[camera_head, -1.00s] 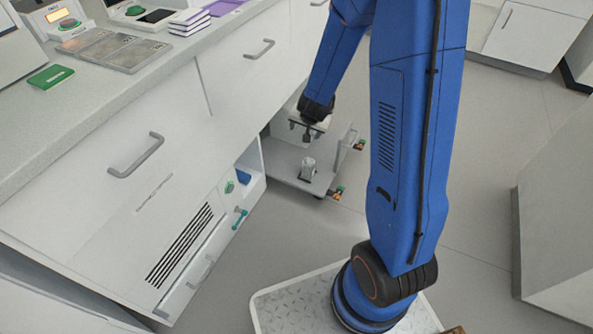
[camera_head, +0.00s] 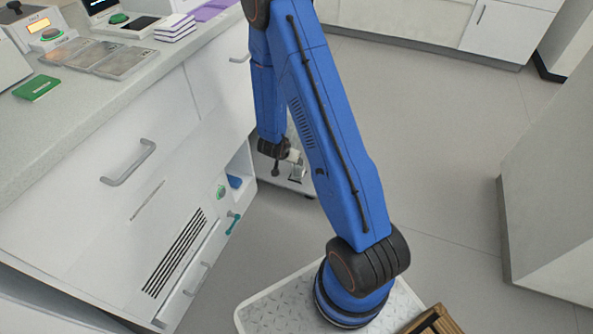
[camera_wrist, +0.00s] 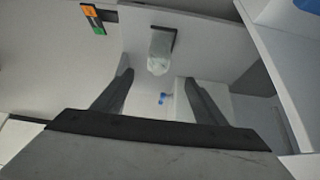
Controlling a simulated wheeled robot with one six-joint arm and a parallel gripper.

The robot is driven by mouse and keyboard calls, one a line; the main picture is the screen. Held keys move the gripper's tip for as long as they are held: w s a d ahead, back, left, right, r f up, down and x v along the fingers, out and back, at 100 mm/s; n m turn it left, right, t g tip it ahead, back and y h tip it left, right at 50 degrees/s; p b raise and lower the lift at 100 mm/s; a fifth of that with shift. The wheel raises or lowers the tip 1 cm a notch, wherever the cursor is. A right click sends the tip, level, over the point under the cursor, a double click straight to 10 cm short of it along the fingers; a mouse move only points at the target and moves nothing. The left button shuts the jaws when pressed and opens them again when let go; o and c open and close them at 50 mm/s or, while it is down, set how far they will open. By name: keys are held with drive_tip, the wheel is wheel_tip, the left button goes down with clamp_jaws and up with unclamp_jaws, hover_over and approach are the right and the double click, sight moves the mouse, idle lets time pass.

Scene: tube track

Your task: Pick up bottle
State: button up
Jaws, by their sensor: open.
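In the wrist view a small clear, whitish bottle (camera_wrist: 159,52) stands on a pale cart platform (camera_wrist: 205,38), against a dark strip. My gripper (camera_wrist: 158,85) is open and empty, its two dark fingers spread. The bottle lies beyond the fingertips, between their lines, and I see no contact. In the head view the bottle (camera_head: 296,174) shows small on the low cart (camera_head: 305,187), partly behind my blue arm. My gripper in the head view is mostly hidden by the arm.
A white cabinet (camera_head: 100,200) with drawer handles and a grey worktop (camera_head: 75,110) stands at the left. A grey cabinet (camera_head: 550,200) stands at the right. The floor between is clear.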

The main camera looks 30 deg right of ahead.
sight(298, 168)
drive_tip(key=shift+d+x, duration=0.15)
drive_tip(key=shift+x, duration=3.65)
drive_tip(key=shift+d+x, duration=0.1)
drive_tip(key=shift+x, duration=3.65)
drive_tip(key=shift+r, duration=0.15)
drive_tip(key=shift+c, duration=0.6)
drive_tip(key=c, duration=1.2)
drive_tip(key=shift+r, duration=0.15)
